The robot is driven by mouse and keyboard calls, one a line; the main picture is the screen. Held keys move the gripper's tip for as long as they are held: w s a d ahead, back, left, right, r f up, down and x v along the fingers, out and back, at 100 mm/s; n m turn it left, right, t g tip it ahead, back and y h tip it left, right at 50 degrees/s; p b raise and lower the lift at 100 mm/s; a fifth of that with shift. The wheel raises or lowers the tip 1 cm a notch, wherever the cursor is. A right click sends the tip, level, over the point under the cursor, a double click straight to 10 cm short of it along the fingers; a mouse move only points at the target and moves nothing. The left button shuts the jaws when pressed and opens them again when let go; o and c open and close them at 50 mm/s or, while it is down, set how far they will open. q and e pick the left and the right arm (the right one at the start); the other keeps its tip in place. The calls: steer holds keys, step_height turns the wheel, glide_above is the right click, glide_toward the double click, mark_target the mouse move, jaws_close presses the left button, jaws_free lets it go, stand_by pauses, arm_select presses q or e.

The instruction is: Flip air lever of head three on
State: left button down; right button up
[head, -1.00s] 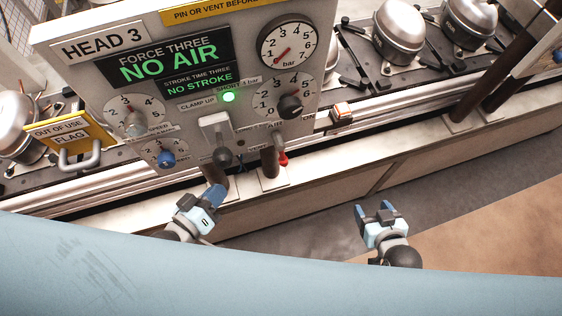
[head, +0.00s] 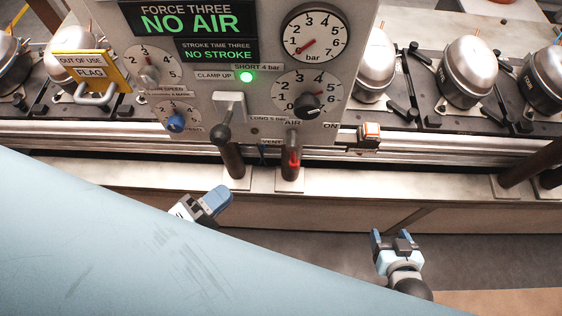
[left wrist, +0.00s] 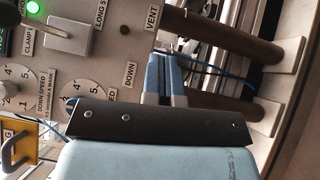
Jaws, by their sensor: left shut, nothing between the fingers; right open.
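The air lever (head: 294,160) is a red-tipped lever under the AIR label of the head three panel (head: 340,18). It hangs downward, with VENT marked at its left and ON at its upper right. My left gripper (head: 217,199) is shut and empty, below and left of the lever and apart from it. Its blue fingers also show in the left wrist view (left wrist: 165,76), in front of the panel's lower edge near the VENT and DOWN labels; the red lever is not visible there. My right gripper (head: 391,241) is open and empty, low and right of the panel.
A black-knobbed clamp lever (head: 223,132) stands left of the air lever. Brown posts (head: 233,160) drop below the panel. The display reads NO AIR, and a green lamp (head: 246,77) is lit. An orange-topped button box (head: 369,133) sits to the right. Floor space in front is clear.

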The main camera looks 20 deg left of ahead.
mark_target(293, 157)
arm_select(q)
steer(key=shift+w, duration=0.1)
steer(key=s+d+p+x, duration=0.1)
steer(key=p+x, duration=0.3)
steer(key=x, duration=0.8)
steer(key=shift+d+r, duration=0.2)
steer(key=shift+d, duration=0.65)
steer(key=shift+w, duration=0.15)
